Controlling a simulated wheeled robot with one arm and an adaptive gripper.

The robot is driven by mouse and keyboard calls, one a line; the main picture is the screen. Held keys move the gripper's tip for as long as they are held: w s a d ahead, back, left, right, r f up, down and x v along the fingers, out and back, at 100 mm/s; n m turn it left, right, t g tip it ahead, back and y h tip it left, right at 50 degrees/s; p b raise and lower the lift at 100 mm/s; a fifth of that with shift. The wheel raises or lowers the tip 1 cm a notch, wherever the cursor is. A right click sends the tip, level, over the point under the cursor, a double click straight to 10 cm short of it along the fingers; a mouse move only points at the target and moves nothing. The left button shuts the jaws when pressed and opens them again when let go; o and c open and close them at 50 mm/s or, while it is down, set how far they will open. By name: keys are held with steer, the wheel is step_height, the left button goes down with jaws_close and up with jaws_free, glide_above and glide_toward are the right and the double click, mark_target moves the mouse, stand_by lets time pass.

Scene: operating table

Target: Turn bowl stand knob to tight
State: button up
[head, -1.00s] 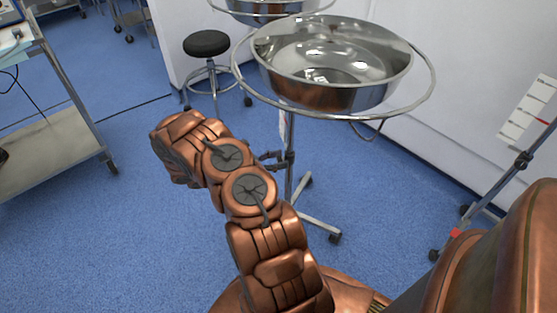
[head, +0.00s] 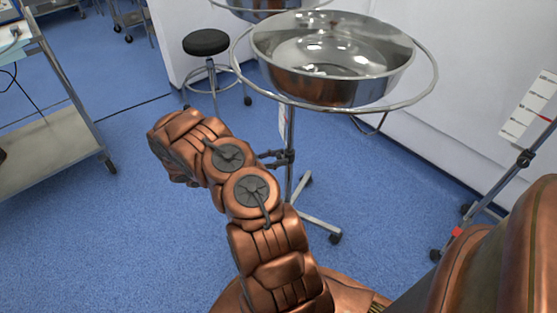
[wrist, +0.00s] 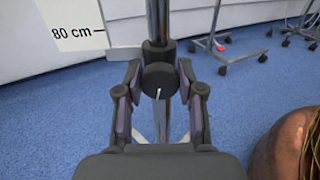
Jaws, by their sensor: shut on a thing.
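The bowl stand has an upright metal pole (head: 289,195) with a ring at the top holding a shiny steel bowl (head: 340,88). In the wrist view, a round black knob (wrist: 158,80) with a short white line sits on the dark collar of the pole (wrist: 157,20). The white line is close to upright, leaning slightly. My gripper (wrist: 159,78) is shut on the knob, with one finger on its left side and one on its right. In the head view, my gripper (head: 275,158) is at the dark collar, and the knob cannot be made out there.
A black-topped stool (head: 206,42) stands behind, left of the stand. A metal trolley (head: 50,150) is at the left. Another wheeled stand (head: 490,195) is at the right by the white wall. Blue floor is clear between the trolley and my arm.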

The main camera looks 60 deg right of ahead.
steer(key=shift+m, duration=0.4)
steer(key=o, duration=1.2)
steer(key=shift+c, duration=0.2)
steer(key=shift+w, duration=0.1)
steer(key=v, duration=1.2)
